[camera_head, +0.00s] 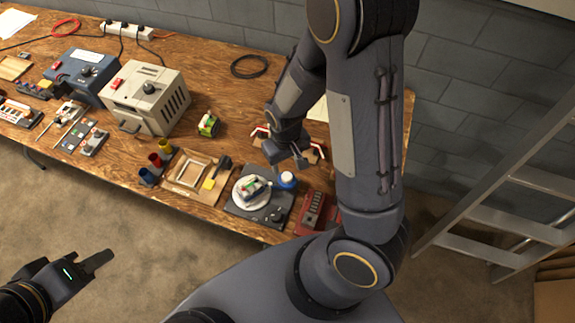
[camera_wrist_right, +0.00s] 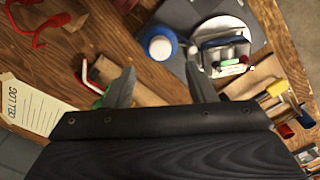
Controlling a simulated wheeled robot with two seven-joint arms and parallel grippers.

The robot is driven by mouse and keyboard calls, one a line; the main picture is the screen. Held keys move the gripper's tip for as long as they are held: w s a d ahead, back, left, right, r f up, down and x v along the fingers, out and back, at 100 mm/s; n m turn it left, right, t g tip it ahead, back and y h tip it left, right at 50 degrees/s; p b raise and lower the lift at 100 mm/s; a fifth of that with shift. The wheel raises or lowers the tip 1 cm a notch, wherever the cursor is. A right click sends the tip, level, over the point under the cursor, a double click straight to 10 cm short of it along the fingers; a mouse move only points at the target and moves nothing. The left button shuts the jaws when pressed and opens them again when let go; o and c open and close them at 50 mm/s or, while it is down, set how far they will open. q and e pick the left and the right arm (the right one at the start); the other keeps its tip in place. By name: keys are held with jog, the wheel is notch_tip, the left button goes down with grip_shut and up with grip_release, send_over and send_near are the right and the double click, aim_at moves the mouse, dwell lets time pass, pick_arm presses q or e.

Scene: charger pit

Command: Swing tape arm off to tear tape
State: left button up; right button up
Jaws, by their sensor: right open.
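A white round plate (camera_head: 250,191) sits on a dark base (camera_head: 272,215) near the table's front edge, with a small pack of cells (camera_head: 252,186) on top. In the right wrist view, the pack (camera_wrist_right: 224,56) shows coloured cells in a grey holder. I cannot clearly pick out a tape arm or tape. My right gripper (camera_head: 286,160) is above the table behind the plate. Its two fingers (camera_wrist_right: 158,88) are apart with nothing between them, short of the plate. My left gripper (camera_head: 95,262) is over the floor, away from the table; its finger gap is not clear.
A blue-and-white bottle (camera_head: 287,181) stands beside the plate, between it and my right gripper. A red block (camera_head: 312,212) is right of the base. A wooden tray (camera_head: 188,178) and coloured cups (camera_head: 155,163) are left. A beige box (camera_head: 146,98) stands behind. A ladder (camera_head: 520,180) leans right.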

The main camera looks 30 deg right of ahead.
aim_at(286, 175)
notch_tip(286, 175, down, 6)
jog(key=shift+f, duration=0.15)
jog(key=shift+c, duration=0.2)
jog(key=c, duration=0.9)
